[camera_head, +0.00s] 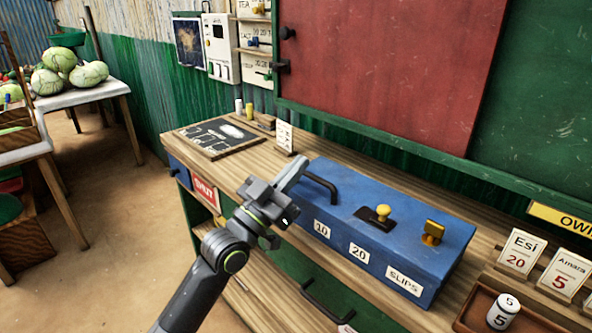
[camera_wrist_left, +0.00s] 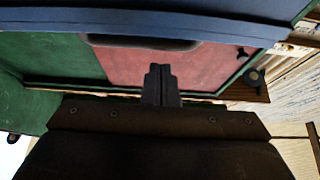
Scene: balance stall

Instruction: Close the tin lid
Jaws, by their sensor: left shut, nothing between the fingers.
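The blue tin (camera_head: 345,225) is a long box on the wooden counter, with labels 10, 20 and SLIPS on its front. Its lid (camera_head: 345,185) looks flat on top; I cannot tell whether it is fully down. A black handle (camera_head: 322,188), a yellow knob (camera_head: 383,212) and a brass catch (camera_head: 432,232) are on the top. My left gripper (camera_head: 290,176) is shut and empty, just left of the handle, over the tin's left end. In the left wrist view, the shut fingers (camera_wrist_left: 161,84) point toward a blue edge (camera_wrist_left: 160,14) and dark handle (camera_wrist_left: 145,43). My right gripper is out of view.
Price cards (camera_head: 520,252) and a tray with a white cylinder (camera_head: 503,312) stand to the right. A red panel (camera_head: 390,60) and green wall are behind.

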